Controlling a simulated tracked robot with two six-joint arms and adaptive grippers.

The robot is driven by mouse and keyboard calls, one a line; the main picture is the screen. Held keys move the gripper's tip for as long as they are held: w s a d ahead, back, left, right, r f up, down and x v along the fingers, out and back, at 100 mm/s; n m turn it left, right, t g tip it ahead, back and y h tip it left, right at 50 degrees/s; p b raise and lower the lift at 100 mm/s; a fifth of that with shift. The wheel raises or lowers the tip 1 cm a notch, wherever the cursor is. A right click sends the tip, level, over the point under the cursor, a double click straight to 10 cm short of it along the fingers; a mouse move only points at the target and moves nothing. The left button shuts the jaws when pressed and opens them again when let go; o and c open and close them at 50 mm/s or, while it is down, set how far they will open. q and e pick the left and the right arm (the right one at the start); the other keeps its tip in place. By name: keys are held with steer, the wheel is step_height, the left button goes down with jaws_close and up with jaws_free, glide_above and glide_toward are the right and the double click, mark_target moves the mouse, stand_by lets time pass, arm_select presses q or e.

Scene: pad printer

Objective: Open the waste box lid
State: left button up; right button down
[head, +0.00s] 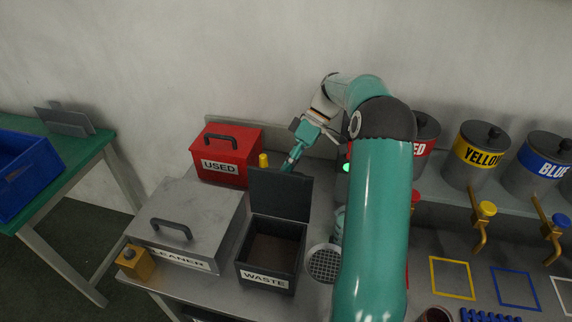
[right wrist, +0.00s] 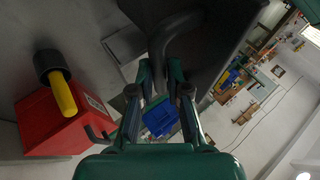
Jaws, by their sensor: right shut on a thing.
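The dark grey waste box (head: 268,281), labelled WASTE, stands on the metal bench in the head view. Its lid (head: 280,194) stands up at the box's back edge, and the inside of the box shows. My right gripper (head: 291,160) is behind the raised lid. In the right wrist view, the lid (right wrist: 215,35) fills the upper middle, with its dark handle (right wrist: 172,32) at the fingertips. The right gripper (right wrist: 160,75) is shut on this handle. My left gripper is in neither view.
The grey cleaner box (head: 190,215) stands left of the waste box. The red USED box (head: 226,155) and a yellow-capped item (head: 263,160) are behind. A round mesh grate (head: 323,264) lies to the right. Paint cans with yellow (head: 479,153) and blue labels stand further right.

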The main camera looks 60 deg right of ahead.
steer(key=shift+a+f, duration=0.15)
steer(key=shift+f, duration=0.25)
steer(key=c, duration=1.1)
jaws_free()
steer(key=shift+w, duration=0.1)
steer(key=shift+c, duration=0.2)
steer(key=shift+r, duration=0.15)
steer(key=shift+r, duration=0.1)
steer(key=v, duration=0.7)
steer(key=shift+w, duration=0.1)
